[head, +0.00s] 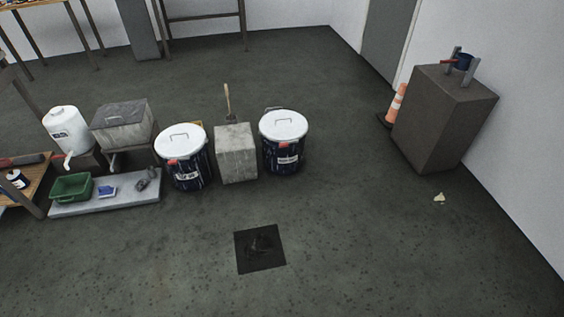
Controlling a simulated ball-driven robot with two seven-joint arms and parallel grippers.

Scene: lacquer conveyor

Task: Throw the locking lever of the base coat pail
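Two dark blue pails with white lids and wire handles stand on the floor: a left pail (186,172) and a right pail (283,157). Each has a white label and a red piece near the rim, which looks like a lever. The label text is too small to read, so I cannot tell which is the base coat pail. I cannot tell how either lever is set. Neither of my grippers is in view.
A grey block (236,160) stands between the pails. Left are a grey bin (122,128), white jug (66,132), and green tray (71,187) on a low slab. A dark floor mat (260,262) lies ahead. A pedestal (440,120) and orange cone (397,101) stand right. Middle floor is free.

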